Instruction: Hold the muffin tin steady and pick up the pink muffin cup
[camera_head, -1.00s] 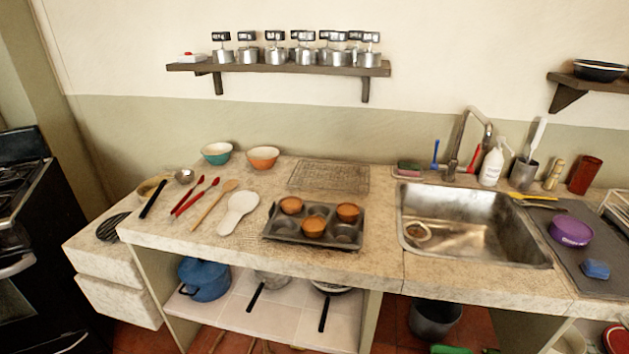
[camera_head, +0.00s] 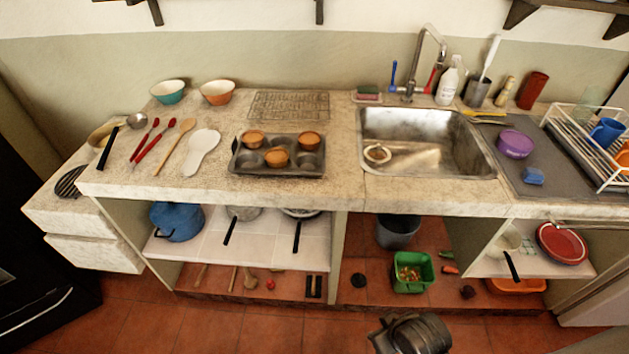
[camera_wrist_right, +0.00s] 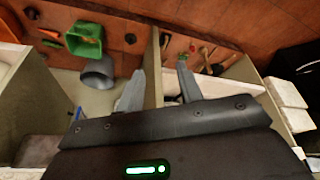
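The dark grey muffin tin (camera_head: 301,171) lies flat on the stone counter, left of the sink. It has several wells. Three hold orange-brown muffins: a back left muffin (camera_head: 253,138), a middle muffin (camera_head: 276,157) and a back right muffin (camera_head: 308,140). Their cups look orange-brown; I cannot make out a pink one. My right gripper (camera_wrist_right: 160,70) shows in the right wrist view, with its two fingers apart and nothing between them. It is away from the tin, with the floor and under-counter area beyond it. My left gripper is not in view.
A wire rack (camera_head: 289,104) lies behind the tin. A white spoon rest (camera_head: 201,150) and utensils lie left of it. The sink (camera_head: 428,140) is to the right. The counter right of the tin is clear.

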